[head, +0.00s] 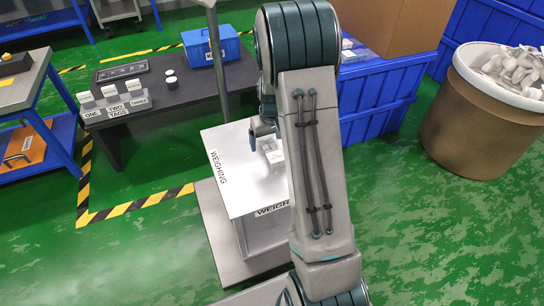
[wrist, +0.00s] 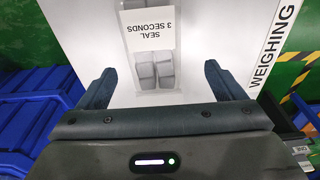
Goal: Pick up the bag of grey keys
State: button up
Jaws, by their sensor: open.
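The bag of grey keys (wrist: 154,70) lies on the white top of the weighing stand. It is clear, with grey blocks inside and a white label reading "SEAL 3 SECONDS". In the head view the bag (head: 273,154) is partly hidden by my arm. My gripper (wrist: 158,72) is open and empty, with one finger on each side of the bag's near end in the wrist view and a gap on both sides. In the head view only a part of my gripper (head: 264,132) shows, just above the stand top; its height over the bag is hard to judge.
The weighing stand (head: 231,182) has a pole behind it. A black table (head: 180,105) with tag blocks and a blue box (head: 211,46) stands back left. Blue crates (head: 375,92), a carton and a brown drum (head: 480,125) of white pieces stand right. Green floor is clear in front.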

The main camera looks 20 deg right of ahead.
aim_at(272, 150)
jog(key=f+b, duration=0.1)
jog(key=f, duration=0.2)
jog(key=f+b, duration=0.1)
jog(key=f, duration=0.1)
jog(key=shift+s+d+f+b, duration=0.1)
jog(key=shift+d+f+b, duration=0.15)
jog(key=shift+d+b, duration=0.15)
jog(key=shift+r, duration=0.1)
jog(key=c, duration=1.3)
